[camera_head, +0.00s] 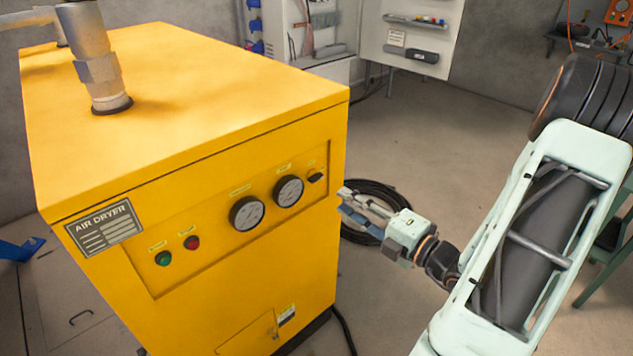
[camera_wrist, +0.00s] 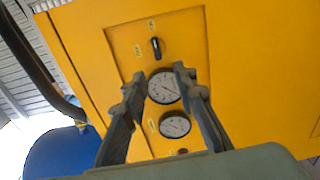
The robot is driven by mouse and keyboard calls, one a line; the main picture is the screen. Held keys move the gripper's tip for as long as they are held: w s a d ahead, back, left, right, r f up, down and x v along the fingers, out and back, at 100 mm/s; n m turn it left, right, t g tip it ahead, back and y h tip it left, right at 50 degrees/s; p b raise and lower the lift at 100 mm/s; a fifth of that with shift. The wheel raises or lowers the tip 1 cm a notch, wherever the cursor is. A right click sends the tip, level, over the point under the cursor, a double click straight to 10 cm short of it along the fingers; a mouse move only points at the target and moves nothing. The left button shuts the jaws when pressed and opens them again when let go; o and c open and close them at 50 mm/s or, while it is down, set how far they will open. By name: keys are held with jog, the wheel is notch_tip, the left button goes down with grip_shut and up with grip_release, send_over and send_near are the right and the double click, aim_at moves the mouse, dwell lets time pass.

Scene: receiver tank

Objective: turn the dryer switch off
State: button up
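The yellow air dryer (camera_head: 190,90) stands at the left of the head view and its front fills much of the wrist view (camera_wrist: 255,60). The dryer switch (camera_head: 316,177) is a small dark knob at the right end of the recessed panel. In the wrist view the switch (camera_wrist: 156,46) shows as a black rotary knob with small labels near it, beyond my fingertips. My gripper (camera_head: 347,202) is beside the dryer's right front edge, apart from the switch. In the wrist view my gripper (camera_wrist: 157,76) is open and empty, its fingers spread.
Two round gauges (camera_head: 247,213) (camera_head: 289,190) sit left of the switch, then a red button (camera_head: 192,242) and a green button (camera_head: 162,258). A coiled black hose (camera_head: 375,200) lies on the floor behind my gripper. A blue rounded object (camera_wrist: 60,152) shows in the wrist view.

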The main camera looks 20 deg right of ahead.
aim_at(318, 179)
jog(key=shift+m, duration=0.5)
jog(key=x, duration=0.3)
jog(key=b+x, duration=0.1)
jog(key=x, duration=0.3)
jog(key=d+b+x, duration=0.1)
jog(key=x, duration=0.2)
jog(key=shift+w+r, duration=0.2)
jog(key=shift+w, duration=0.25)
grip_shut()
